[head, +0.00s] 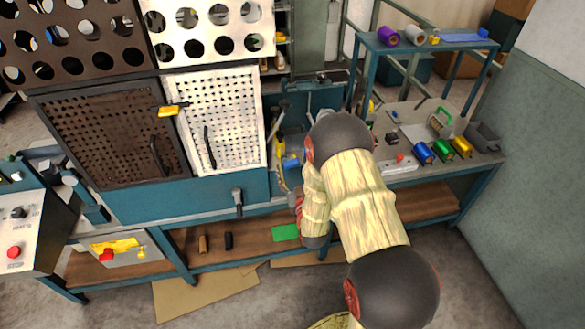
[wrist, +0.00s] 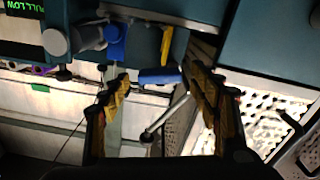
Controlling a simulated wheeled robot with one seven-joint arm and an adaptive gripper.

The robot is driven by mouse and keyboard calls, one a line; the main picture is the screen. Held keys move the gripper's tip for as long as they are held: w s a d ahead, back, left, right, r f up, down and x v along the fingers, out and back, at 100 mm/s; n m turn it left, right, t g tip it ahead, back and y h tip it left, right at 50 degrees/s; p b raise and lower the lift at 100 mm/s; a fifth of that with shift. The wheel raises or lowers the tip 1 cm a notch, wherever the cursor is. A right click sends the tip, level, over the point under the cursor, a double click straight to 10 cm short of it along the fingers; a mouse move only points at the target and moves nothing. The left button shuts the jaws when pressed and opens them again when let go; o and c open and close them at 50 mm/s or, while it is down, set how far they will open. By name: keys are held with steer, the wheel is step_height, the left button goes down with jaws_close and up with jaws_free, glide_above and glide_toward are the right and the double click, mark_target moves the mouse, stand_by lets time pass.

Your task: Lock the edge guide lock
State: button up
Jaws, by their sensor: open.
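I cannot tell for certain which part is the edge guide lock. In the wrist view a small blue cylindrical piece (wrist: 159,75) shows between the fingertips of my gripper (wrist: 160,78), with a grey metal lever (wrist: 166,114) just below it. The two yellow-padded fingers stand wide apart, with no visible grip on anything. In the head view a blue piece (head: 291,162) and yellow parts (head: 281,149) show in the machine bay left of my arm.
Perforated doors, one brown (head: 112,130) and one white (head: 214,120), stand left of the bay. A bench with blue, green and gold foil rolls (head: 442,149) is at right. A control panel (head: 25,225) with a red button is at left. The lower shelf holds a green sheet (head: 285,232).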

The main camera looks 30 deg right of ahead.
steer(key=shift+w+d, duration=0.15)
steer(key=shift+w, duration=0.35)
steer(key=c, duration=1.1)
steer(key=shift+c, duration=0.3)
